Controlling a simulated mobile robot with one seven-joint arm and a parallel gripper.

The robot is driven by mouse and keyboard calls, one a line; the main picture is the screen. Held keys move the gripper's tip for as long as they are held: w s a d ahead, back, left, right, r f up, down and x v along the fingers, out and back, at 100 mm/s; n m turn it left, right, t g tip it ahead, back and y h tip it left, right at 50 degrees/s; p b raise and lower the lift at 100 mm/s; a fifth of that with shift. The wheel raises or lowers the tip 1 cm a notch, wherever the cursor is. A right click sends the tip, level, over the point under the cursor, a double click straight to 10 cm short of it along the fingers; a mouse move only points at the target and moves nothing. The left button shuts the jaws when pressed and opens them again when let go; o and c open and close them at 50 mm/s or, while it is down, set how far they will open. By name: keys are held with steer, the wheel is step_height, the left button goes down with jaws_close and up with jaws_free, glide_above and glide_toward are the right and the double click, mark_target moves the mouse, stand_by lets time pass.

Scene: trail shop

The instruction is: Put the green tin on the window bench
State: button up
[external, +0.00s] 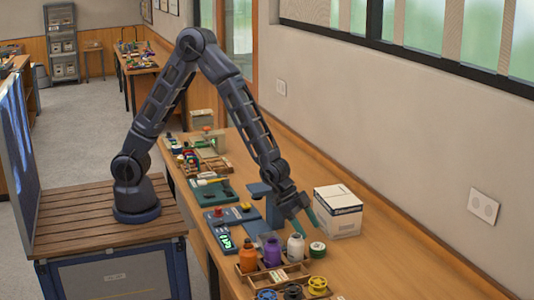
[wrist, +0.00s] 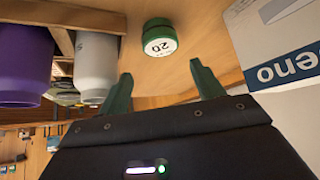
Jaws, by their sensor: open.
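A small round green tin (wrist: 159,36) with a white label marked 20 shows in the wrist view, just beyond my fingertips. In the external view the tin (external: 317,251) stands on the long wooden bench (external: 400,262), right of a white bottle. My gripper (external: 303,221) is open above and behind the tin, pointing down at a slant. In the wrist view the green fingers of my gripper (wrist: 160,73) are apart with nothing between them. I cannot tell which bench is the window bench; the long bench runs along the wall below a window.
A white box (external: 338,212) stands close to the right of my gripper. A white bottle (external: 295,248), a purple bottle (external: 272,252) and an orange bottle (external: 248,257) stand in a wooden rack, with spools in front. Another bench (external: 137,62) with items stands far back.

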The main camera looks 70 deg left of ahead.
mark_target(318, 246)
steer(key=shift+d+f, duration=0.1)
steer(key=shift+f, duration=0.65)
steer(key=shift+a+x, duration=0.1)
steer(key=shift+x, duration=1.65)
steer(key=shift+a+x, duration=0.15)
steer(key=shift+x, duration=1.6)
steer(key=shift+w, duration=0.15)
steer(key=c, duration=0.8)
